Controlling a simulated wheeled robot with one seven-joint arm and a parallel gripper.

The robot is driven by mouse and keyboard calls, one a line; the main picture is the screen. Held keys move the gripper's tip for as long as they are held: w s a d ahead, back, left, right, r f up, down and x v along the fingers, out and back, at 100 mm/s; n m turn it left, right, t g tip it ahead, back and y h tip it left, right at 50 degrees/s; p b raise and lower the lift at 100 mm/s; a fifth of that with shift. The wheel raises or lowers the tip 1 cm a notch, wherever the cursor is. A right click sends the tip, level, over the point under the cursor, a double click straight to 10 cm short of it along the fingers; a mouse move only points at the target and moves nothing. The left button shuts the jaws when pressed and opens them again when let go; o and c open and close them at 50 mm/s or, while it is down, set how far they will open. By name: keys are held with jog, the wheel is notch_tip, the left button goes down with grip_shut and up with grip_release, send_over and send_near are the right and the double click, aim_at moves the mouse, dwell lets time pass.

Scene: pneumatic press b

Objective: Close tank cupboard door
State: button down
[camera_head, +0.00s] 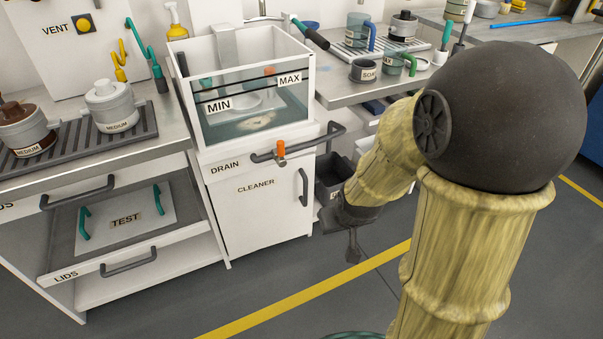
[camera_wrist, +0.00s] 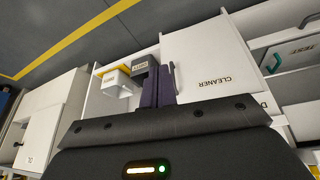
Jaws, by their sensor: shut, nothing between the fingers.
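The tank cupboard door, a white panel marked CLEANER (camera_head: 262,212), is under the clear tank (camera_head: 240,85) in the head view. It looks flush or nearly flush with its cabinet; I cannot tell if a small gap is left. Its dark upright handle (camera_head: 303,187) is at the door's right edge. The wrist view shows the door (camera_wrist: 212,65) upside down, with its handle (camera_wrist: 172,78) just right of the fingers. My gripper (camera_head: 353,248) is shut and empty, to the right of the door, and appears apart from it. Its dark fingers show in the wrist view (camera_wrist: 158,92).
An orange-handled drain valve (camera_head: 281,152) and a dark rail stick out above the door. Grey bins (camera_head: 333,172) stand on the open shelf to its right. Floor in front is clear.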

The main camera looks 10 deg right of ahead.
aim_at(298, 164)
jog(key=w+f+t+y+b, duration=0.2)
jog(key=w+f+t, duration=0.4)
jog(key=w, duration=0.3)
jog(key=w+f+n+t+y+b, duration=0.1)
jog(key=w+f+t+b, duration=0.4)
jog(key=w, duration=0.5)
jog(key=shift+a+f+t+y, duration=0.45)
jog(key=shift+f+t+y, duration=0.05)
jog(key=shift+t, duration=0.3)
jog(key=b+x, duration=0.5)
jog(key=x, duration=0.7)
jog(key=shift+w+a+f+b, duration=0.1)
jog(key=shift+w+f+b, duration=0.1)
jog(key=shift+w+b, duration=0.15)
jog(key=shift+w+a+r, duration=0.1)
jog(key=shift+w+a, duration=0.1)
jog(key=shift+w, duration=0.5)
jog(key=shift+s+d, duration=0.15)
